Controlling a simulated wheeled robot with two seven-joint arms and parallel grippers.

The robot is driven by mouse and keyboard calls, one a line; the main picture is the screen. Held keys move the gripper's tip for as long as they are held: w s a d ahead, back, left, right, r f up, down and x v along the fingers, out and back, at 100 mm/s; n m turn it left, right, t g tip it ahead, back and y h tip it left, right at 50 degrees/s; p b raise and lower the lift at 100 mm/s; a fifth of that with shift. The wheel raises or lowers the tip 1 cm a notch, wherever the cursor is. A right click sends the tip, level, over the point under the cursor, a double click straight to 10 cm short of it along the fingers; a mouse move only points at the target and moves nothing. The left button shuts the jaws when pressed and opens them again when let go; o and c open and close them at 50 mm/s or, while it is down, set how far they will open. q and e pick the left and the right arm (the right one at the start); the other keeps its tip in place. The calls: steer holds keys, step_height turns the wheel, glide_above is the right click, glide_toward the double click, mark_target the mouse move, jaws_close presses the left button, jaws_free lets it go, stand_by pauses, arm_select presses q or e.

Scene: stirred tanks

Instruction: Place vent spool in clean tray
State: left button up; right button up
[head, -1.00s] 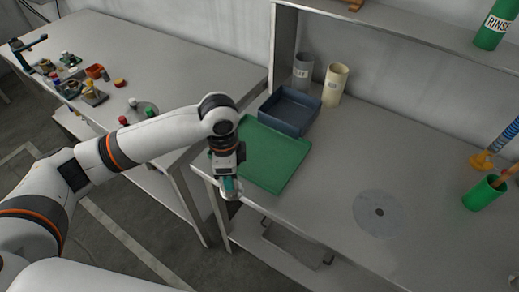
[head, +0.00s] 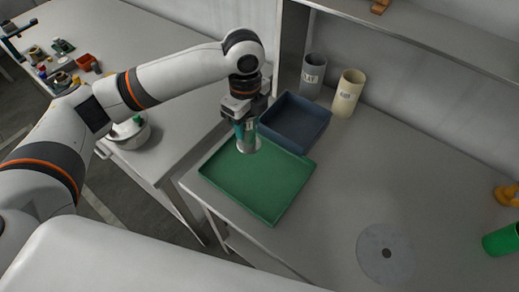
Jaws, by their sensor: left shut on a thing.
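My left gripper (head: 245,127) points down and is shut on the vent spool (head: 249,147), a small pale grey metal piece with a round lower end. The fingers hide most of the spool. It shows over the far part of a flat green tray (head: 262,190); I cannot tell whether it touches the tray floor. A deeper dark blue bin (head: 295,123) stands right behind the green tray. No label shows on either, so I cannot tell which one is called clean. My right gripper is not in view.
A grey cup (head: 313,77) and a cream cup (head: 347,93) stand behind the blue bin. A grey disc (head: 385,253) lies on the bench at the right, near a green cup (head: 502,240). A shelf overhangs the back. A side table at the left holds a pot (head: 130,134) and small parts.

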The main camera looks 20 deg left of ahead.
mark_target(248, 147)
arm_select(q)
steer(key=f, duration=0.2)
steer(key=s+f+p, duration=0.1)
steer(key=f, duration=0.1)
steer(key=shift+s+f, duration=0.15)
steer(key=shift+f, duration=0.55)
steer(key=f, duration=0.3)
steer(key=shift+w+f+p, duration=0.15)
steer(key=shift+w+p, duration=0.05)
steer(key=shift+p, duration=0.1)
steer(key=shift+f, duration=0.1)
steer(key=o, duration=1.1)
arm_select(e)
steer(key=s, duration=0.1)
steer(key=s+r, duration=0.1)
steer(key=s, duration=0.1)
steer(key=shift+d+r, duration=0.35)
arm_select(q)
step_height(248, 147, up, 12)
steer(key=b, duration=0.2)
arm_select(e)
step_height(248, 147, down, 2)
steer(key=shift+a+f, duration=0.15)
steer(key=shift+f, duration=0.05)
